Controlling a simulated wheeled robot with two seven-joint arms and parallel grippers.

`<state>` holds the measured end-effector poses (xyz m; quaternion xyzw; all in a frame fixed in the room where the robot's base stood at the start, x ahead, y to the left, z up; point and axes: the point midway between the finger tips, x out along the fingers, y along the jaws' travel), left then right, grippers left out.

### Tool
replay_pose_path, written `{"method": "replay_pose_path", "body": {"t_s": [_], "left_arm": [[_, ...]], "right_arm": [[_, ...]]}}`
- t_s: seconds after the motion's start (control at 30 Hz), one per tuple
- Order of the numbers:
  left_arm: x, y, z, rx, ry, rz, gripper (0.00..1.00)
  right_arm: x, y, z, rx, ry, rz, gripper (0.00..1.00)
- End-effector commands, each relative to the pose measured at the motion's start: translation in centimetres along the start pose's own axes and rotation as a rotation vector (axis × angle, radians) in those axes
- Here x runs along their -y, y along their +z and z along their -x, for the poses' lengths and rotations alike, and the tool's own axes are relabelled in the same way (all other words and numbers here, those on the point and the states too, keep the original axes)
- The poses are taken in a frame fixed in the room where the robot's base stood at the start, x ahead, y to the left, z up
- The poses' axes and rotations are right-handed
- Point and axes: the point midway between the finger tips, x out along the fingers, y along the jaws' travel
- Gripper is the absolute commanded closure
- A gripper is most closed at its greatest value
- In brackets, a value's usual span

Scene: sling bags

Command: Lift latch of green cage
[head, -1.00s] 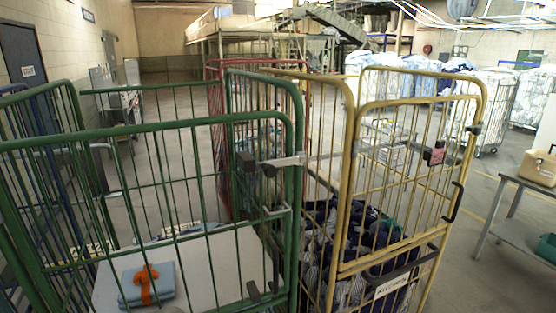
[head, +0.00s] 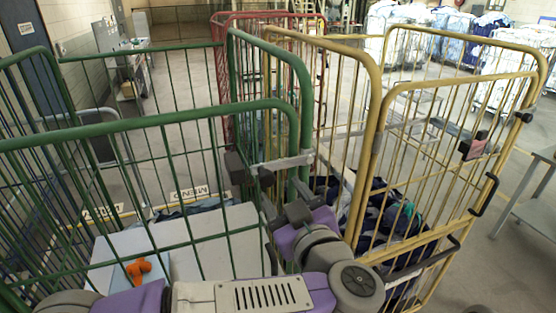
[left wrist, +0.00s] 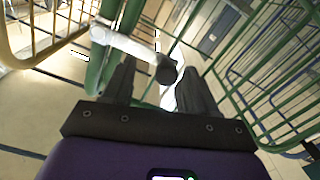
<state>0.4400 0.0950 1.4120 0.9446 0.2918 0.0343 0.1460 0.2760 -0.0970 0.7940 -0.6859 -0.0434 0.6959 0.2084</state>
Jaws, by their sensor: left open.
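The green cage (head: 150,121) stands at the left, its front gate facing me. Its latch, a light metal bar (head: 287,162) with dark blocks, sits at the right upright of the gate, beside the yellow cage. My left gripper (head: 285,205) is open just below and in front of the latch, pointing up at it. In the left wrist view, the latch bar (left wrist: 122,44) ends in a dark knob (left wrist: 166,70), which shows between the open fingers (left wrist: 158,80). Contact cannot be told. My right gripper is not in view.
A yellow cage (head: 376,110) with dark laundry stands close at the right of the green one. A red cage (head: 268,15) is behind. An orange item (head: 138,270) lies inside the green cage. A grey table (head: 535,215) is at the far right.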

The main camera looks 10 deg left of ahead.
Motion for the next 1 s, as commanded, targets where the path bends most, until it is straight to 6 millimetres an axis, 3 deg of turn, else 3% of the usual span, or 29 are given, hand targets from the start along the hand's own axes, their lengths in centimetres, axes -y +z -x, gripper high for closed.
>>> {"method": "replay_pose_path", "body": {"t_s": [0.4,0.6,0.83,1.0], "left_arm": [[0.1,-0.2,-5.9,-0.003,-0.001,0.003,0.42],[0.0,-0.3,-7.1,-0.004,0.002,0.004,0.42],[0.0,-0.2,-7.2,-0.003,0.003,0.004,0.42],[0.0,-0.2,-7.1,-0.003,0.003,0.004,0.67]], "right_arm": [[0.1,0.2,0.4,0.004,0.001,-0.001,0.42],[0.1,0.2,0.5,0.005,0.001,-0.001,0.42],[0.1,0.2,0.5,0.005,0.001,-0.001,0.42],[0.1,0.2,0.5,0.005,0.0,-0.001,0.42]]}}
